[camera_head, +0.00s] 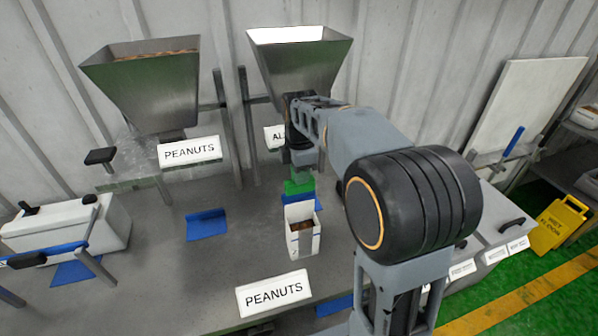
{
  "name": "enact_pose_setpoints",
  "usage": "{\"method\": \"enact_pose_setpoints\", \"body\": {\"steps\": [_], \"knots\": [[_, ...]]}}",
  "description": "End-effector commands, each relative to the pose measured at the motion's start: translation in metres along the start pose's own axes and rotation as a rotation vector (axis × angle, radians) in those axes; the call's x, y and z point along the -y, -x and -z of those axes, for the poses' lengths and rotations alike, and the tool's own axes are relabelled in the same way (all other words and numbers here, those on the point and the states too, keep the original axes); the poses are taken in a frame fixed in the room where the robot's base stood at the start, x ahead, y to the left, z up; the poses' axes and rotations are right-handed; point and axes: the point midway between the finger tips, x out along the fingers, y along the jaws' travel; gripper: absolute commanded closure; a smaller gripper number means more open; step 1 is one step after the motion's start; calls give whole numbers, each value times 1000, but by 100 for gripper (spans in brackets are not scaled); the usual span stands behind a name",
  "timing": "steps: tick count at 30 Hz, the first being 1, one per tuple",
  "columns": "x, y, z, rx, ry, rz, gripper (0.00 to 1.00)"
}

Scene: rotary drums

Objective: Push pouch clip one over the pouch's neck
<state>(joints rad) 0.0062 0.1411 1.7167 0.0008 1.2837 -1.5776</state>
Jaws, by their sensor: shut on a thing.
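A white open-topped pouch (301,242) stands upright on the grey bench, with brown contents showing low inside it. My gripper (299,174) points down just behind and above the pouch's mouth. It is shut on a small green piece (298,187), which looks like the pouch clip. My fingertips are dark and small here, and the arm partly covers them. The green piece sits over the pouch's back upper edge in the picture; I cannot tell whether it touches the neck. A blue piece (318,200) shows directly behind the pouch's top.
Two metal hoppers (145,90) (300,68) stand at the back, one above a PEANUTS sign (190,151). Another PEANUTS sign (273,294) is at the bench front. A blue piece (207,224) lies left of the pouch, with bare bench between. A white sealer-like box (75,225) stands far left.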

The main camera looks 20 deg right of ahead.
Motion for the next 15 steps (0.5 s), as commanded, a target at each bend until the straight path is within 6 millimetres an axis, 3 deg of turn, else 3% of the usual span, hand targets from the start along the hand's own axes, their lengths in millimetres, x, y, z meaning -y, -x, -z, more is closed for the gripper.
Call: {"method": "enact_pose_setpoints", "body": {"steps": [15], "knots": [[0, -26, 0, 0, -1, 1, 100]]}}
